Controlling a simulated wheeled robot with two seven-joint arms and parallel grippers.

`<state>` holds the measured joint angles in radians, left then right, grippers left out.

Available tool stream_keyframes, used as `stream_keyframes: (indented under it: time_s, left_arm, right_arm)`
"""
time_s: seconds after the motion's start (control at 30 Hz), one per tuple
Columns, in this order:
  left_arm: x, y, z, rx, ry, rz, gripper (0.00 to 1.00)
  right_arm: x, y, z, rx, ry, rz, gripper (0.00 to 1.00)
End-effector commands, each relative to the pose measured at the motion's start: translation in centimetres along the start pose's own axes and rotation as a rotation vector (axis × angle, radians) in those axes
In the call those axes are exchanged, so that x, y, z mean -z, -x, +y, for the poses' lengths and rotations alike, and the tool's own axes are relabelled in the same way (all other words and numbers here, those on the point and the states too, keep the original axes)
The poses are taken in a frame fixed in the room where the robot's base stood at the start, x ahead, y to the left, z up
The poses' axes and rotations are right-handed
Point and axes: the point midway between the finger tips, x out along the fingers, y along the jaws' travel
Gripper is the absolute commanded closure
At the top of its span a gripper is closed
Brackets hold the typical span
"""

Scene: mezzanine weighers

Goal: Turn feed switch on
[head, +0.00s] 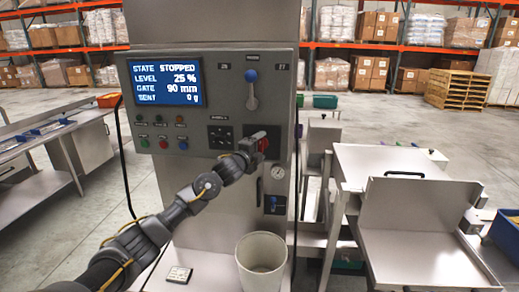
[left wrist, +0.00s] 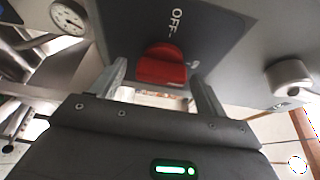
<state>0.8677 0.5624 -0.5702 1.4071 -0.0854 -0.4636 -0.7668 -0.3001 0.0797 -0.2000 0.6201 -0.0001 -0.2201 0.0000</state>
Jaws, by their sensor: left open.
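The feed switch is a red knob (left wrist: 162,66) on a dark plate with the word OFF beside it in the left wrist view. In the head view a bit of its red (head: 263,145) shows at the lower right of the grey control panel (head: 215,68), mostly hidden by my gripper. My left gripper (head: 256,142) is at the knob, open, with one finger (left wrist: 117,75) on each side of it. I cannot tell whether the fingers touch it. The blue screen (head: 166,82) reads STATE STOPPED, LEVEL 25 %, GATE 90 mm, SENT 0 g. My right gripper is out of view.
A blue-tipped lever (head: 251,88), a black dial (head: 220,137) and several buttons share the panel. A gauge (head: 278,172) sits below it. A pale bin (head: 261,262) stands beneath. Metal tables stand at left, and a steel tray (head: 415,215) at right.

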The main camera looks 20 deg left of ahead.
Motion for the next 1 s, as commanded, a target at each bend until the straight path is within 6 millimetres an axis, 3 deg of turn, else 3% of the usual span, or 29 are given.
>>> stream_keyframes:
  time_s: [0.23, 0.7, 1.0]
  left_arm:
    - [-0.1, 1.8, 0.3, 0.0, 0.0, 0.0, 0.25]
    - [0.0, 9.6, 0.2, 0.0, -0.001, 0.0, 0.25]
    - [0.0, 10.8, 0.0, -0.001, 0.0, 0.0, 0.25]
  right_arm:
    - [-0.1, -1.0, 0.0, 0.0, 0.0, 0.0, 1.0]
    - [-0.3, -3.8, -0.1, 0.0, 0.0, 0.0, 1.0]
    - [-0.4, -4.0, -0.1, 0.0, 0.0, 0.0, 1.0]
